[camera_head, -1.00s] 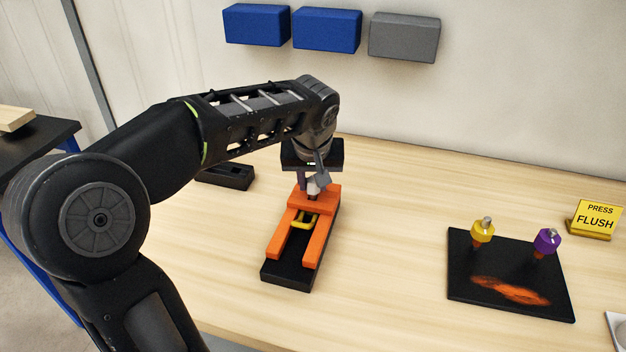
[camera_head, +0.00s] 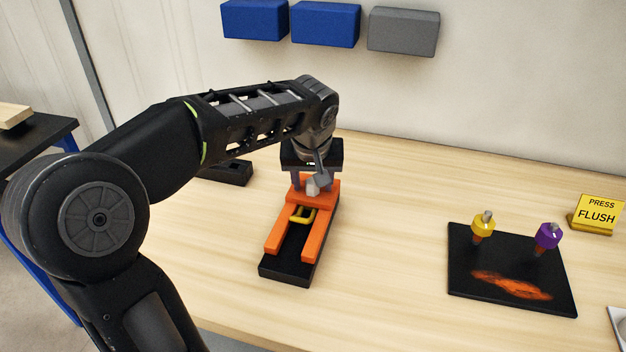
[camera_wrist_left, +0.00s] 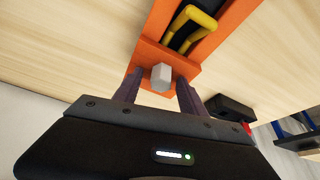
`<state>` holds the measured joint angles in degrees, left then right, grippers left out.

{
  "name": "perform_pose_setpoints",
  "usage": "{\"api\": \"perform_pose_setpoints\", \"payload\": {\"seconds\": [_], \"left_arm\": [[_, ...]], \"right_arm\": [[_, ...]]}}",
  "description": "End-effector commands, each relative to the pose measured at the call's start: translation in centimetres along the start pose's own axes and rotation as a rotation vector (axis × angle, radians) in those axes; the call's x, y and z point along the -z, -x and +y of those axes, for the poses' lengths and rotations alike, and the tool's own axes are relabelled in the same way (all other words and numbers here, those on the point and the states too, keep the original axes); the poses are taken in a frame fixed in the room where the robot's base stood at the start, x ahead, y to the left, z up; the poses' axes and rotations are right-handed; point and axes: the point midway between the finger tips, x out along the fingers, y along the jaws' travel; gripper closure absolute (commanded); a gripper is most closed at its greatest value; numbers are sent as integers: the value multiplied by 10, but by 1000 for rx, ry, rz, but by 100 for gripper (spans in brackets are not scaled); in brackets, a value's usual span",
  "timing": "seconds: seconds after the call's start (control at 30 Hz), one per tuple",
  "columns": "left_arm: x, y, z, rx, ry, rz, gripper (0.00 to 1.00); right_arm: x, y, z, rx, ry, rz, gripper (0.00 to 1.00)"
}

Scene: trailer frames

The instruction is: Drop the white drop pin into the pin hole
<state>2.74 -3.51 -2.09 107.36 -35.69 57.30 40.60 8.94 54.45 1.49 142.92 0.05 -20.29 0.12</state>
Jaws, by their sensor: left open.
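The white drop pin (camera_head: 312,187) stands at the far end of the orange trailer frame (camera_head: 325,205), low on its crosspiece. In the left wrist view the pin's pale top (camera_wrist_left: 161,78) shows over the orange crosspiece (camera_wrist_left: 151,53). The pin hole is hidden under the pin, so I cannot tell how deep it sits. My left gripper (camera_head: 309,184) is open above the crosspiece. In the left wrist view its two fingers (camera_wrist_left: 160,90) are on either side of the pin, with gaps between. My right gripper is out of view.
A black base (camera_head: 284,270) lies under the frame, with a yellow loop (camera_head: 302,214) between the rails. A black board (camera_head: 465,281) at right holds a yellow pin (camera_head: 483,226) and a purple pin (camera_head: 547,236). The wooden table is clear between.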

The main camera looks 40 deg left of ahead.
Motion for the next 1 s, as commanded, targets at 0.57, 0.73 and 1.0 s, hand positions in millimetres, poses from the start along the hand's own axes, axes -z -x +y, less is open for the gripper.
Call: {"api": "perform_pose_setpoints", "payload": {"seconds": [0.57,0.73,1.0], "left_arm": [[0,41,0,0,2,3,47],[0,67,0,1,1,2,47],[0,79,1,1,-1,0,47]], "right_arm": [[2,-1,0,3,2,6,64],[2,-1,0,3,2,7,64],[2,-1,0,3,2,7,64]]}}
